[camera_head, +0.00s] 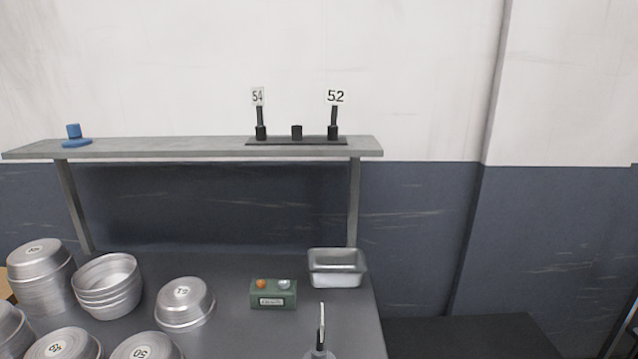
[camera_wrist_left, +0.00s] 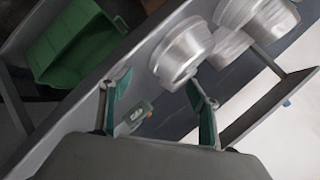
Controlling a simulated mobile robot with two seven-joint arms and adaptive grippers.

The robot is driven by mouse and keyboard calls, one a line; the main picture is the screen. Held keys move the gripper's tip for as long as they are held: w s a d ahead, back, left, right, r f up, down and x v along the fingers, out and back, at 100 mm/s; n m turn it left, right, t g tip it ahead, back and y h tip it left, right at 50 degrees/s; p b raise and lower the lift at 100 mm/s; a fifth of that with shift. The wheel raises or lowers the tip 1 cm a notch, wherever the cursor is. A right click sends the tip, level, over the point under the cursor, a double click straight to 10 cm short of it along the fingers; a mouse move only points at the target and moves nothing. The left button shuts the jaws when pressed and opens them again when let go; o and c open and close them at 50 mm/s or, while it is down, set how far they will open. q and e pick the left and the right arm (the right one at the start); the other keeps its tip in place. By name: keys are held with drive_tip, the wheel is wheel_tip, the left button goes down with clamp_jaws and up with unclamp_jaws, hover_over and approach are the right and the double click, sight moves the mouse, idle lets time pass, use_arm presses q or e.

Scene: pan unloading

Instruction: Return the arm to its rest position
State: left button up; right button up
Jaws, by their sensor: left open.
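My left gripper (camera_wrist_left: 158,88) shows in the left wrist view with its two green-padded fingers spread apart and nothing between the tips. Beyond it lie the grey table, a small green box (camera_wrist_left: 137,116) and round metal pans (camera_wrist_left: 181,52). In the head view a thin upright grey piece (camera_head: 321,328) stands at the bottom edge; I cannot tell whether it is part of my gripper. My right gripper is not in view.
Stacked round pans (camera_head: 107,287) fill the table's left side, with a single pan (camera_head: 184,302) nearer its middle. A green button box (camera_head: 273,294) and an empty rectangular tin (camera_head: 337,268) stand right. A shelf (camera_head: 190,148) spans above. A green crate (camera_wrist_left: 78,42) shows in the wrist view.

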use_arm(q)
drive_tip(key=s+a+f+n+g+y, duration=0.1)
drive_tip(key=s+a+f+g, duration=0.4)
drive_tip(key=s, duration=0.5)
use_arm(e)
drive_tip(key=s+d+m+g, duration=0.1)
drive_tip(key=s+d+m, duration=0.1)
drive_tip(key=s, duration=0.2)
use_arm(q)
drive_tip(key=w+d+f+n+t+h, duration=0.1)
drive_tip(key=d+f+n+t+h, duration=0.2)
drive_tip(key=d+f+h, duration=0.4)
drive_tip(key=d+f+t, duration=0.1)
drive_tip(key=d+f, duration=0.6)
drive_tip(key=d, duration=0.2)
drive_tip(key=shift+w+f+t, duration=0.25)
drive_tip(key=shift+t, duration=0.05)
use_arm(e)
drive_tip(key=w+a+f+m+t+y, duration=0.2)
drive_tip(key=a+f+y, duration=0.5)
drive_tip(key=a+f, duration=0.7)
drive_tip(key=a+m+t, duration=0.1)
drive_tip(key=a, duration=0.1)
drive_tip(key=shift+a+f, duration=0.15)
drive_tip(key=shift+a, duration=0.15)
